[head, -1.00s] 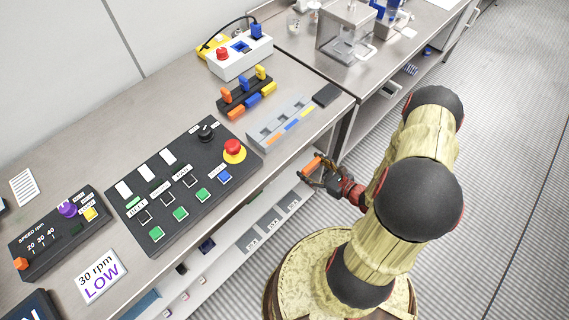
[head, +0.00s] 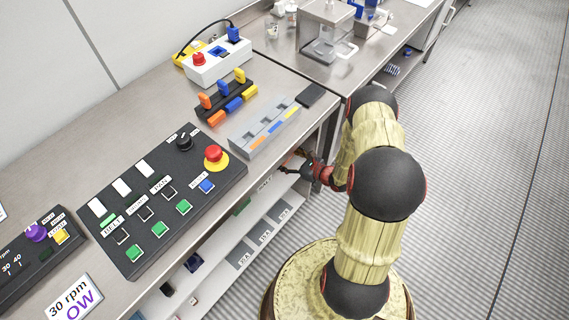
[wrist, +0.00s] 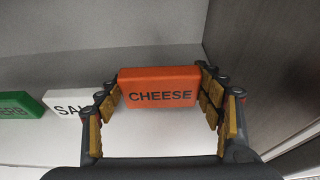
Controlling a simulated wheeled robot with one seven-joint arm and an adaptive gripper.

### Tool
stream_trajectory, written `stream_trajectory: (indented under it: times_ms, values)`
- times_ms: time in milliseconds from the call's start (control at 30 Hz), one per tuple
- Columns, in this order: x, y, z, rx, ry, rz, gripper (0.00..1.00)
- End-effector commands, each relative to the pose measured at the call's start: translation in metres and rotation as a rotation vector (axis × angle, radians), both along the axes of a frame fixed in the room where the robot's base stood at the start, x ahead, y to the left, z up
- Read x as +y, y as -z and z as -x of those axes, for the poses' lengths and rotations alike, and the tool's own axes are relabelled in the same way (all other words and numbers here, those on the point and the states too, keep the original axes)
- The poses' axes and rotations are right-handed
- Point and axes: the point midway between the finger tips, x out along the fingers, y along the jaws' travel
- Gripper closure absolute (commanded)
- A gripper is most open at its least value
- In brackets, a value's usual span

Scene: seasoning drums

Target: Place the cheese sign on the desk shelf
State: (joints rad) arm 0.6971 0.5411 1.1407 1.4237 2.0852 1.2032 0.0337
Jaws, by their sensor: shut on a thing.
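The orange cheese sign (wrist: 159,90) is between the two fingers of my gripper (wrist: 160,103) in the wrist view, its lettering upright and facing me. My gripper is shut on it. The sign is over or on the white desk shelf (wrist: 150,150); I cannot tell whether its bottom touches. In the head view my gripper (head: 292,168) reaches in beneath the desk's front edge, and the cheese sign is hidden there. The shelf (head: 212,277) shows below the desktop.
A white salt sign (wrist: 70,106) and a green sign (wrist: 22,104) stand left of the cheese sign, partly cut off. A wall panel (wrist: 262,65) rises close on the right. Grey labelled plates (head: 262,237) line the shelf front.

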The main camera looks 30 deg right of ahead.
Motion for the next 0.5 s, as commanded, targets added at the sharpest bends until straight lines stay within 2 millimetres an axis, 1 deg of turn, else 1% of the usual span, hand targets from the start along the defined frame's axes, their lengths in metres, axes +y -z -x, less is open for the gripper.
stream_trajectory:
  times_ms: [133, 300, 367, 500]
  values:
    - [0.000, 0.011, -0.008, 0.000, -0.001, 0.001, 0.59]
    - [-0.001, 0.038, -0.008, 0.000, -0.001, 0.000, 0.59]
    - [-0.001, 0.041, -0.008, 0.000, -0.001, 0.000, 0.59]
    - [-0.001, 0.039, -0.008, 0.000, 0.000, 0.001, 0.59]
